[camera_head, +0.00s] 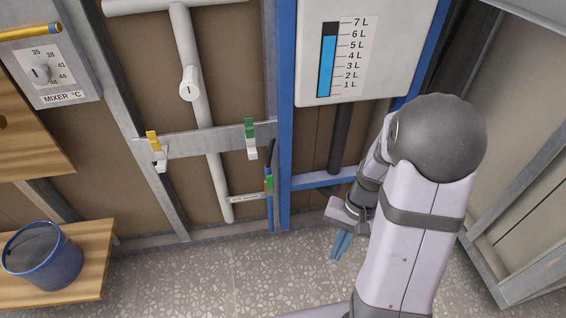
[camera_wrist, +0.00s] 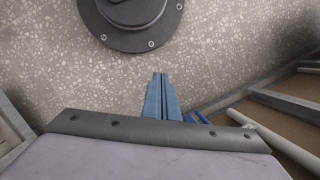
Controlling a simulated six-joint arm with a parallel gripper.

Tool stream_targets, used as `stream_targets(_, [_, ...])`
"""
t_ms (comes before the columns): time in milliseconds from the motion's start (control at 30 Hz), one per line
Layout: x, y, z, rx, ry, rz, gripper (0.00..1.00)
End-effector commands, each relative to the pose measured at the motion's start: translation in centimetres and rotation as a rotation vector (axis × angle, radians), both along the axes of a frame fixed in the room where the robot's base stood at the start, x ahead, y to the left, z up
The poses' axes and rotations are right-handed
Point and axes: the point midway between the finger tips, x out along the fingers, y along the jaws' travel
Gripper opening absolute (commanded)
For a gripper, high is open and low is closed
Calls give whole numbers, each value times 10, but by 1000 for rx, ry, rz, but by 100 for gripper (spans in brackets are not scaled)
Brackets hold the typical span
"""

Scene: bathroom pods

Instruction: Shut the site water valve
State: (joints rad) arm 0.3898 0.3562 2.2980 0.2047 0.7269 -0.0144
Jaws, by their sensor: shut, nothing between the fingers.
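A white round knob (camera_head: 190,84) with a dark mark sits on the white pipe (camera_head: 205,120) in the head view. Lower right of it, a thin pipe fitting (camera_head: 269,183) with blue and green parts and a dark lever-like piece stands beside the blue post. I cannot tell which of these is the site water valve. My gripper (camera_head: 342,246) has blue fingers, shut and empty, low over the floor, right of the fitting and apart from it. Its fingers also show in the wrist view (camera_wrist: 160,85).
A tank (camera_head: 370,55) with a litre scale is upper right. A blue bucket (camera_head: 42,258) stands on a wooden bench (camera_head: 95,250). The speckled floor (camera_head: 230,275) is clear.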

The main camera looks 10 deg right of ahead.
Motion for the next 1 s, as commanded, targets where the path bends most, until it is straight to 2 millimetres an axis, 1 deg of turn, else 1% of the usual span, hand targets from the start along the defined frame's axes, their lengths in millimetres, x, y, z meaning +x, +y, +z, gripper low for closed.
stream_targets(33, [20,-5,14,34,-19,-57,0])
stream_targets(67, [34,-7,16,59,-42,-82,0])
stream_targets(100, [54,-8,17,90,-81,-98,0])
stream_targets(133, [70,-9,17,112,-115,-100,0])
stream_targets(167, [86,-9,18,133,-152,-96,0])
stream_targets(200, [107,-8,20,158,-208,-79,0])
stream_targets(233, [123,-7,23,175,-253,-59,0])
stream_targets(300, [157,-7,38,199,-365,-7,0])
stream_targets(400, [193,-7,61,219,-507,83,0])
stream_targets(433, [201,-6,66,223,-543,112,0])
stream_targets(500, [213,-3,76,230,-613,180,0])
stream_targets(567, [218,-1,80,233,-656,240,0])
stream_targets(800, [220,4,83,217,-743,460,0])
stream_targets(1000, [219,4,83,205,-766,537,0])
